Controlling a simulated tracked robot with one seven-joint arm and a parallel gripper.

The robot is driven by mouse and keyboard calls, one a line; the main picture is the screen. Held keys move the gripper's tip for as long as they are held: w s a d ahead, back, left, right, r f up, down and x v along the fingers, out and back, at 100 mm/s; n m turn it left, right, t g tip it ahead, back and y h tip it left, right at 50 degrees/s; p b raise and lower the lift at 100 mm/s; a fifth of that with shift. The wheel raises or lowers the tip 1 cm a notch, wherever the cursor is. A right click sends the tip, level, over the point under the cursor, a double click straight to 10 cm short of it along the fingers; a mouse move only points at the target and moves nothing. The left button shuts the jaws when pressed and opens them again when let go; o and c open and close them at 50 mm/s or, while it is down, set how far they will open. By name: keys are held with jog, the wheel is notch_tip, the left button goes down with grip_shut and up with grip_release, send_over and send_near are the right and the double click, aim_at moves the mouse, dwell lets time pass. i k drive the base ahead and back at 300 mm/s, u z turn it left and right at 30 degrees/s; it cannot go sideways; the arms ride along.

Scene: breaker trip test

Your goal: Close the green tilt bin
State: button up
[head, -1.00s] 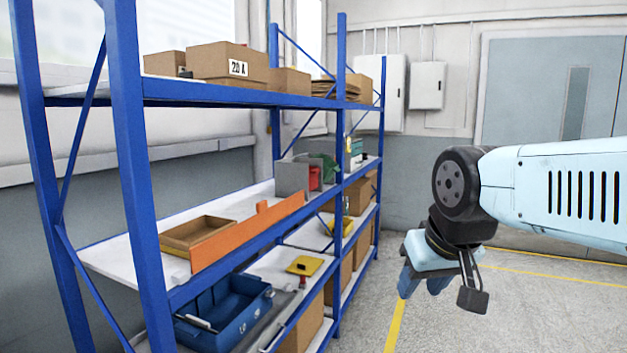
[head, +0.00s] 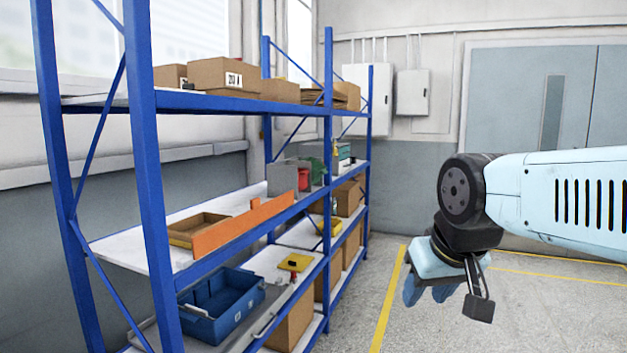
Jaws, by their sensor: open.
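A green bin (head: 317,160), small in the head view, sits on the middle level of the blue shelf rack, beside a red bin (head: 304,180) and behind a grey panel (head: 281,180). It is partly hidden, and I cannot tell from here how far it is tilted. My gripper (head: 428,291) hangs pointing down over the open floor to the right of the rack. It is open and empty, well apart from the bins.
The blue rack (head: 150,150) fills the left. A blue crate (head: 223,300) stands lower down. The floor (head: 400,325) right of the rack is clear.

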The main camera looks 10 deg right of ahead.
aim_at(312, 172)
jog(key=z, duration=0.1)
jog(key=i, duration=0.9)
jog(key=u, duration=0.1)
jog(key=k, duration=1.1)
jog(key=z, duration=0.55)
jog(key=i, duration=2)
jog(key=u, duration=0.2)
